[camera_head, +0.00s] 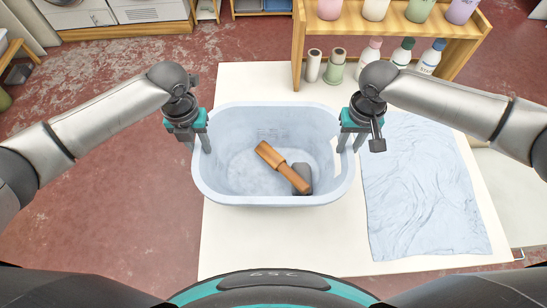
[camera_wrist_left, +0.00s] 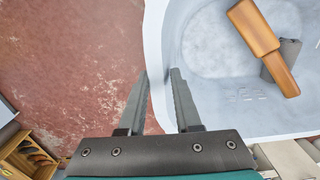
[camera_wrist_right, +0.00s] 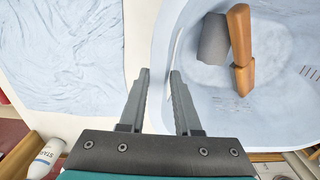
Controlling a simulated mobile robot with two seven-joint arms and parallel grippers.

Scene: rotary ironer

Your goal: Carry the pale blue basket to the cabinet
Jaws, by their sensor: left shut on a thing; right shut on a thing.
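The pale blue basket (camera_head: 273,197) is upright over the left part of the white table, in front of me. A wooden-handled tool (camera_head: 284,168) and a dark grey piece (camera_head: 302,178) lie inside it. My left gripper (camera_head: 203,146) is shut on the basket's left rim; the left wrist view shows the rim (camera_wrist_left: 155,60) between its fingers. My right gripper (camera_head: 345,146) is shut on the right rim, which also shows between the fingers in the right wrist view (camera_wrist_right: 161,70). No cabinet can be told for certain in view.
A pale blue cloth (camera_head: 425,190) lies on the white table (camera_head: 235,245) right of the basket. Several bottles (camera_head: 403,52) stand behind it, by a wooden shelf (camera_head: 298,45) with more bottles. Open red floor (camera_head: 130,190) lies to the left. White machines (camera_head: 150,12) stand at the back left.

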